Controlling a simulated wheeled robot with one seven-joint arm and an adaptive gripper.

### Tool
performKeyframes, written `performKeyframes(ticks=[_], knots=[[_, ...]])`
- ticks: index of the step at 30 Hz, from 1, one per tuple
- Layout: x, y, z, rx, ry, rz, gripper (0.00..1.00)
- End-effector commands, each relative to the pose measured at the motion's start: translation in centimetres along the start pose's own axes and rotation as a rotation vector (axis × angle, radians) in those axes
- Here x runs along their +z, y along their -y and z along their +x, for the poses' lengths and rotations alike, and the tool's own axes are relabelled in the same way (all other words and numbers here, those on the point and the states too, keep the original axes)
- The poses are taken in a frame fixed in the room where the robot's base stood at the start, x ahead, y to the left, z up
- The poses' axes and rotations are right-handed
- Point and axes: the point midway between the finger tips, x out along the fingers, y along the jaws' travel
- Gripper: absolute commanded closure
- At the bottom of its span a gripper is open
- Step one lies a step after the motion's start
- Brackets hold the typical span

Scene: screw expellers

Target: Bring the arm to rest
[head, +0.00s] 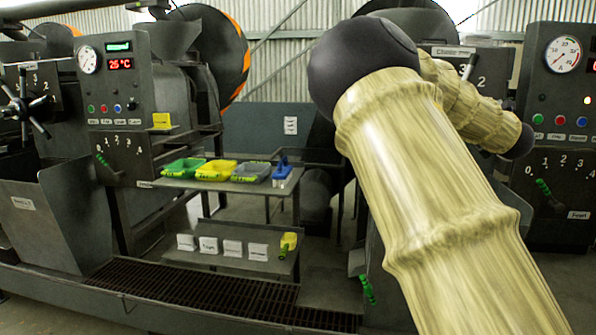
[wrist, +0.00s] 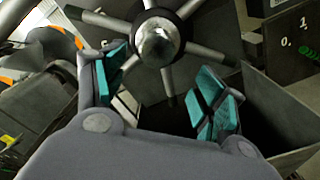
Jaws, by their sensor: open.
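My gripper (wrist: 163,95) shows in the wrist view with its two teal-padded fingers spread wide. It is open, and nothing is between the pads. Beyond the fingers is a spoked handwheel (wrist: 157,40) with a pale hub; I cannot tell whether anything touches it. In the head view my arm, in a pale ribbed sleeve with a dark round joint, rises across the right half and bends away to the right. My gripper is not visible in the head view.
A left control panel (head: 110,75) and right panel (head: 562,95) flank my arm. A floor grating (head: 200,285) lies in front. A hopper (head: 60,215) stands at left.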

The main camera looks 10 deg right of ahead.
Motion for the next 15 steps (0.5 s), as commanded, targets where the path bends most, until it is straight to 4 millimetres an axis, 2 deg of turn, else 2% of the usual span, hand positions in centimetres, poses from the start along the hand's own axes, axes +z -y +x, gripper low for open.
performKeyframes(ticks=[5, 10, 15], knots=[[-4.7, 4.5, 0.3, -0.065, -0.039, 0.119, 0.29], [-12.0, 10.9, -0.3, -0.169, -0.084, 0.304, 0.29], [-19.4, 17.0, -2.4, -0.29, -0.115, 0.487, 0.29]])
